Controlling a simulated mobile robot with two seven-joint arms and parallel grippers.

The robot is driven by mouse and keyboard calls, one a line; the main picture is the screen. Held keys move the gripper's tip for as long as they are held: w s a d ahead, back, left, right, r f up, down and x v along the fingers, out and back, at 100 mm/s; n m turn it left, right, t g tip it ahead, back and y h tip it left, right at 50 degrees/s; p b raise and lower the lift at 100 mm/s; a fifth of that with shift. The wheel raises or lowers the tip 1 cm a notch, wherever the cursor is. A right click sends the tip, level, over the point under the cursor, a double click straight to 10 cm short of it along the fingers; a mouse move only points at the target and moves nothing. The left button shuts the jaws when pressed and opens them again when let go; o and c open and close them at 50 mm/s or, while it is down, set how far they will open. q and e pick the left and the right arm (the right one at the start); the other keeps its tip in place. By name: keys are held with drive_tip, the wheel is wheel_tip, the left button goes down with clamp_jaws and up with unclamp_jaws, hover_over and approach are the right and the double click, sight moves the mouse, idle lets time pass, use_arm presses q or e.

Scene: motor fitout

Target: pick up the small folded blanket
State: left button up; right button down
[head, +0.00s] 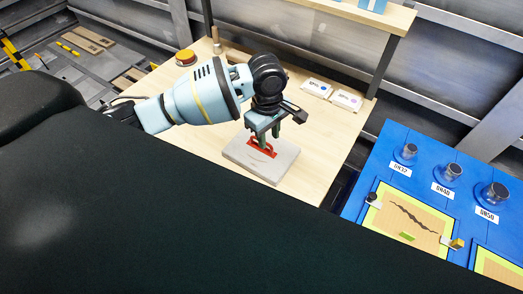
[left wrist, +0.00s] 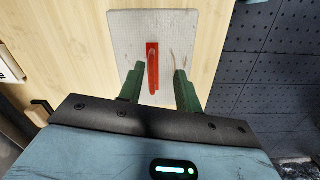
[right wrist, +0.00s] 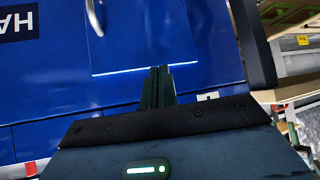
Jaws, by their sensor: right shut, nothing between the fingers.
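The small folded blanket (head: 279,172) is a flat, light grey square on the wooden table, near the table's front edge. A red strap or handle (head: 262,151) stands out on its top. In the left wrist view the blanket (left wrist: 128,30) is ahead of the fingers, with the red strap (left wrist: 152,57) between them. My left gripper (head: 279,142) points down over the blanket. Its green fingers (left wrist: 159,70) are apart, one on each side of the strap; I cannot tell whether they touch anything. My right gripper (right wrist: 158,70) is shut and empty, facing a blue panel.
A blue panel board (head: 375,160) with knobs stands to the right. The table around the blanket is mostly clear.

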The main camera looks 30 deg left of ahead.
use_arm(q)
wheel_tip(320, 180, up, 3)
drive_tip(key=w+a+n, duration=0.2)
drive_tip(key=a+n, duration=0.1)
drive_tip(key=shift+y, duration=0.3)
drive_tip(key=shift+f+b, duration=0.45)
drive_tip(key=shift+f, duration=3.5)
clamp_jaws()
